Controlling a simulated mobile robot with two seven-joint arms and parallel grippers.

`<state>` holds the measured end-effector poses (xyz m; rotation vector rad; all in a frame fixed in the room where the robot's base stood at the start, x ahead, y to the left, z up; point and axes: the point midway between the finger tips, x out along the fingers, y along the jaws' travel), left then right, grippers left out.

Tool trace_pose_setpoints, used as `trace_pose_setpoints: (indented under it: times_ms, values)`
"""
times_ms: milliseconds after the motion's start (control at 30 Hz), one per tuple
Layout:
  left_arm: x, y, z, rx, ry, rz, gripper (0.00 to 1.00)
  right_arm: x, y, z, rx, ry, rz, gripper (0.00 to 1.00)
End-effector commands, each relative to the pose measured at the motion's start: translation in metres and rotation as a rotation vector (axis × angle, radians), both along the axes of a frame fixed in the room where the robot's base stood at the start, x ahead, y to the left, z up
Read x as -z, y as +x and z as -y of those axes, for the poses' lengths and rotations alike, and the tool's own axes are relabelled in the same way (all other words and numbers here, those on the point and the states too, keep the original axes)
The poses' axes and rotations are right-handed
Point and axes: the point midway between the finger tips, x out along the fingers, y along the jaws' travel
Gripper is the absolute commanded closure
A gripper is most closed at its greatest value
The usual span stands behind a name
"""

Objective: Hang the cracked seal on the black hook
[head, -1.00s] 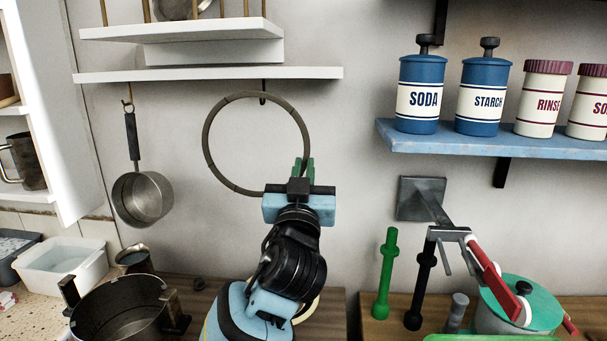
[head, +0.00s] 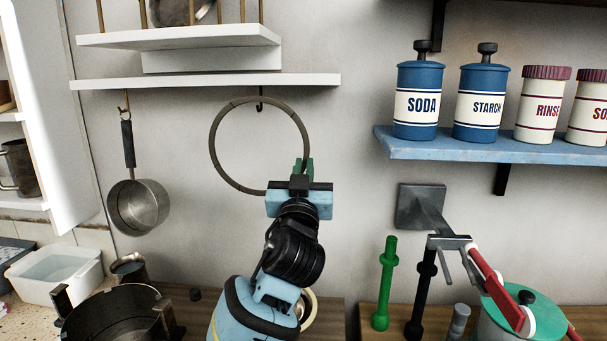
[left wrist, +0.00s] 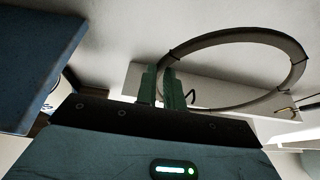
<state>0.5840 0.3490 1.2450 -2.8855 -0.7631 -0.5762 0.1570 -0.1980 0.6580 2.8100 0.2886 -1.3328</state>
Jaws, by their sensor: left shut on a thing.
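The cracked seal is a large thin grey-brown ring (head: 212,140) with dark marks along it. My left gripper (head: 302,168) is shut on its lower right part and holds it upright in front of the wall. The black hook (head: 260,106) hangs under the lower white shelf, and the ring's top crosses it in the head view. In the left wrist view the green fingers (left wrist: 160,84) grip one end of the ring (left wrist: 290,50), and the hook (left wrist: 191,97) shows close beside them, within the ring's outline. I cannot tell whether ring and hook touch. My right gripper is not in view.
The white shelf (head: 200,82) is just above the ring. A saucepan (head: 138,205) hangs on a brass hook to the left. A blue shelf (head: 480,150) with canisters is at the right. Below stand a dark pot (head: 115,320) and green and black posts. Bare wall lies between.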

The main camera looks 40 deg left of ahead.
Motion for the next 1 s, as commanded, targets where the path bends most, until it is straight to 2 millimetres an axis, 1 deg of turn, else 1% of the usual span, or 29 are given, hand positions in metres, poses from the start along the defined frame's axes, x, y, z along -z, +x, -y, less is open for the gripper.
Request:
trace_pose_setpoints:
  times_ms: [300,500,1000]
  values:
    - [0.001,0.015,-0.008,0.0,0.0,-0.001,1.0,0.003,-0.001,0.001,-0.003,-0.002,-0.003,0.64]
    - [0.01,0.021,-0.011,0.0,-0.001,-0.003,1.0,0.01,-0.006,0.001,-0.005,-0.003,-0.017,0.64]
    - [0.013,0.024,-0.013,0.0,0.0,-0.001,1.0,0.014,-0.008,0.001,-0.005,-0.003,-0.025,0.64]
